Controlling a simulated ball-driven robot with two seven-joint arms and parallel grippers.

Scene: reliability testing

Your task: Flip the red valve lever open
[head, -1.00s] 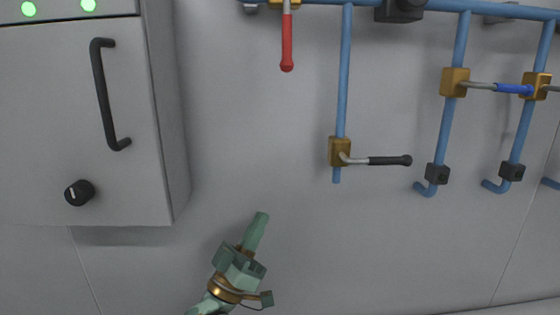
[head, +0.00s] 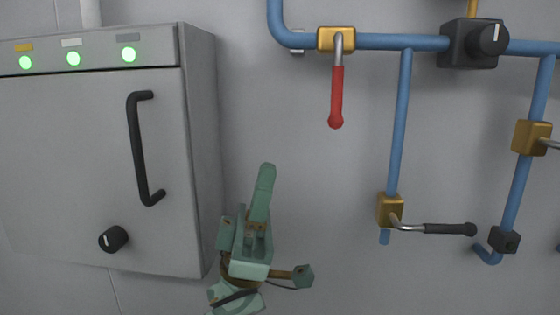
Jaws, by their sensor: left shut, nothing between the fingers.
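The red valve lever (head: 336,95) hangs straight down from a brass valve body (head: 336,39) on the horizontal blue pipe, at the upper middle of the head view. Its lever stands across the pipe. My left gripper (head: 265,172) is green, points upward and is shut with nothing in it. It is below and to the left of the red lever, apart from it in the picture. My right gripper is not in view.
A grey cabinet (head: 80,170) with a black handle (head: 140,150) and a knob (head: 112,239) stands at left. A black-handled valve lever (head: 440,229) sticks out to the right, lower down. A black knob unit (head: 473,43) sits on the pipe. The wall between cabinet and pipes is bare.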

